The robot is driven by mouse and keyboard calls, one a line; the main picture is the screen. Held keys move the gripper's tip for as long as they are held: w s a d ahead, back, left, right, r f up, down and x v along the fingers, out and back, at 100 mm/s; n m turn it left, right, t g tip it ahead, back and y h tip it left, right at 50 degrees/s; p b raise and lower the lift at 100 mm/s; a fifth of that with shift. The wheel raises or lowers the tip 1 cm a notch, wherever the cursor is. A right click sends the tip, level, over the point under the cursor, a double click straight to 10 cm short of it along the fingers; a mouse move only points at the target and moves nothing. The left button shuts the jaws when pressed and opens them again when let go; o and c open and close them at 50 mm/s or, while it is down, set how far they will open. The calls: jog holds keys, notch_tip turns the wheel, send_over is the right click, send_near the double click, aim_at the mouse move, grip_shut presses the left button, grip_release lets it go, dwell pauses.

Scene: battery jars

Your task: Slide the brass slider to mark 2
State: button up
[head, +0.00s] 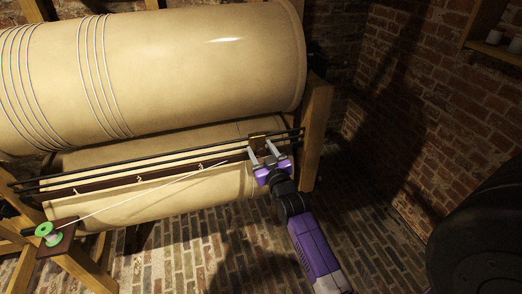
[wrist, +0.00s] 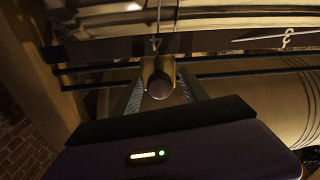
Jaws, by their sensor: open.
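The brass slider (head: 257,143) sits near the right end of the dark rails (head: 150,164). The dark marked strip (head: 110,184) runs below the rails with small pale marks. One mark (head: 201,166) lies left of the slider, with others farther left. In the wrist view a pale mark (wrist: 287,38) shows right of the knob.
A large cream cylinder (head: 170,65) wound with pale wire lies above the rails, another (head: 150,205) behind them. A thin pale cord (head: 140,195) runs from a green spool (head: 47,234) at lower left. A wooden post (head: 316,130) stands right of the slider.

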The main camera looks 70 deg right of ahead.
jog(key=shift+c, duration=0.4)
grip_shut()
dwell(0.9)
